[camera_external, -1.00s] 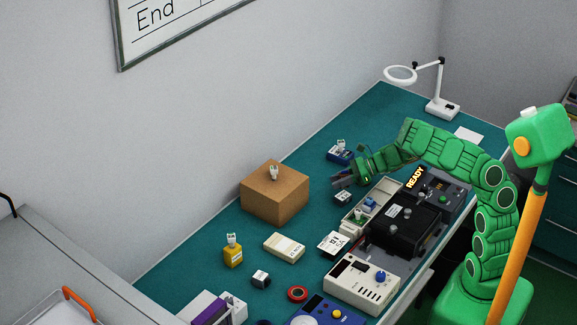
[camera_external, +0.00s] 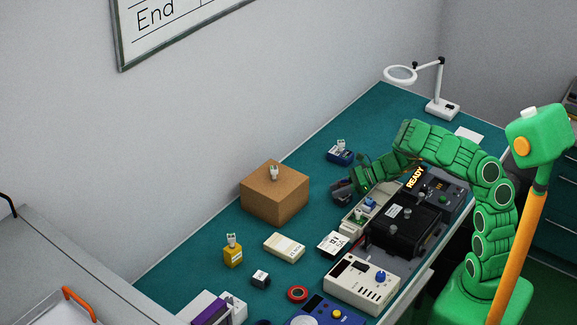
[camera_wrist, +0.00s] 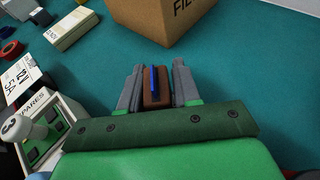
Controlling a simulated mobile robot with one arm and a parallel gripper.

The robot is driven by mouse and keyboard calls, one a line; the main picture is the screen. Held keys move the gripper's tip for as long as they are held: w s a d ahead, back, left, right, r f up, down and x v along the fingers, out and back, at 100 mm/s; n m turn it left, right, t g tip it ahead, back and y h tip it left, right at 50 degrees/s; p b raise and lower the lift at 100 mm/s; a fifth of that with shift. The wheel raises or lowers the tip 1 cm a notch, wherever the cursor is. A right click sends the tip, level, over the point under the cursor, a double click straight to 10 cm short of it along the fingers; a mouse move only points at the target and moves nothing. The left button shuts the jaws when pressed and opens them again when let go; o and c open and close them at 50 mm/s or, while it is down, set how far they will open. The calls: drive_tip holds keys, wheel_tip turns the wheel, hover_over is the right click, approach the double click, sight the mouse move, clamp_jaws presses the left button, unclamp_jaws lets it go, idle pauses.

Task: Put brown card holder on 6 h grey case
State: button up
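The brown card holder (camera_wrist: 157,98) stands between the two grey fingers of my gripper (camera_wrist: 157,92) in the wrist view, with a blue card upright in it. The fingers lie close along both its sides, and I cannot tell whether they press on it. In the external view my gripper (camera_external: 343,190) is low over the table, left of the READY unit, and hides most of the holder. A small grey-black block (camera_external: 260,279) sits on the table at front left. I can read no "6 h" mark, so I cannot tell which thing is the grey case.
A cardboard box (camera_external: 274,193) stands beyond my gripper. A beige tray (camera_external: 356,222), a black unit (camera_external: 404,224) and a beige device with a blue knob (camera_external: 362,284) line the right edge. A cream pack (camera_external: 284,247) and white card (camera_external: 333,243) lie nearer.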

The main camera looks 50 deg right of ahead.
drive_tip(key=shift+o, duration=1.3)
drive_tip(key=shift+r, duration=0.2)
drive_tip(key=v, duration=1.2)
